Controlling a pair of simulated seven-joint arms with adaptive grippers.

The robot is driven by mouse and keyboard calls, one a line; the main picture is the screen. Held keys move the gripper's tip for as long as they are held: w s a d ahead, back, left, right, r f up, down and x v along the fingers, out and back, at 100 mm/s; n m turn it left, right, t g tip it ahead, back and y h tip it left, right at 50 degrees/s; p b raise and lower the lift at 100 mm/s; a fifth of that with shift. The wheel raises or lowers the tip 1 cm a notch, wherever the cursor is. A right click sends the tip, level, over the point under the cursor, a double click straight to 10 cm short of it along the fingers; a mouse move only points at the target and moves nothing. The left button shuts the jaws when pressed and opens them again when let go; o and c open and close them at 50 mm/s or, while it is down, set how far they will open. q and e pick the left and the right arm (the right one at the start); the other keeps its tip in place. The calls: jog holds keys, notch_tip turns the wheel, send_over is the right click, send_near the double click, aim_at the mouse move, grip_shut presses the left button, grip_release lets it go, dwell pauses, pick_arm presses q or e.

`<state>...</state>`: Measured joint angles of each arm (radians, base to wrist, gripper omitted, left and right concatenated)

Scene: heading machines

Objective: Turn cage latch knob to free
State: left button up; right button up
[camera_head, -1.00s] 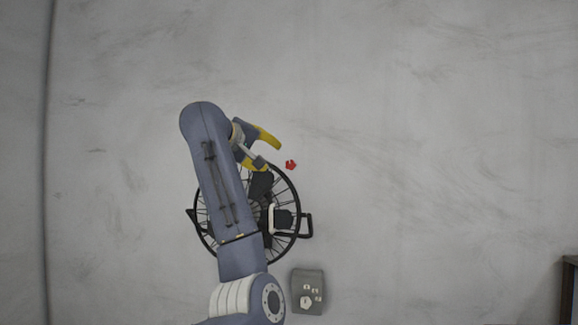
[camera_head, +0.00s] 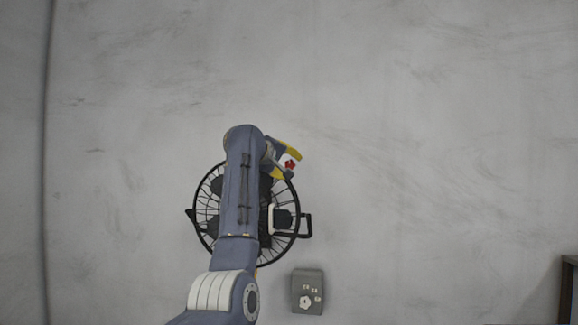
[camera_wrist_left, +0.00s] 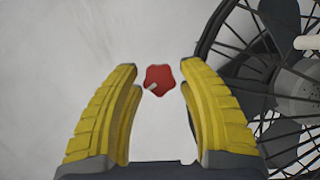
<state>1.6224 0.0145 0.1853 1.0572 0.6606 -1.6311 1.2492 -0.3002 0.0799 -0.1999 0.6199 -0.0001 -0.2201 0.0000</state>
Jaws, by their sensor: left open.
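The latch knob (camera_head: 290,164) is small, red and star-shaped, at the upper right edge of the round black wire cage (camera_head: 203,238). In the left wrist view the knob (camera_wrist_left: 159,80) lies between and slightly beyond the two yellow fingertips, with a small pale mark at its lower left. My left gripper (camera_head: 290,163) is open around the knob, with clear gaps on both sides in the wrist view (camera_wrist_left: 160,78). Whether the fingers are level with the knob cannot be told. My left arm covers part of the cage. My right gripper is not in view.
A grey control box (camera_head: 307,291) with a white dial and small buttons sits below the cage. A black handle (camera_head: 307,225) sticks out from the cage's right side. Dark furniture (camera_head: 569,290) stands at the lower right edge. The wall around is bare.

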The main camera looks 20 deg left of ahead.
pick_arm(q)
jog(key=shift+w, duration=0.2)
jog(key=shift+c, duration=0.3)
grip_shut()
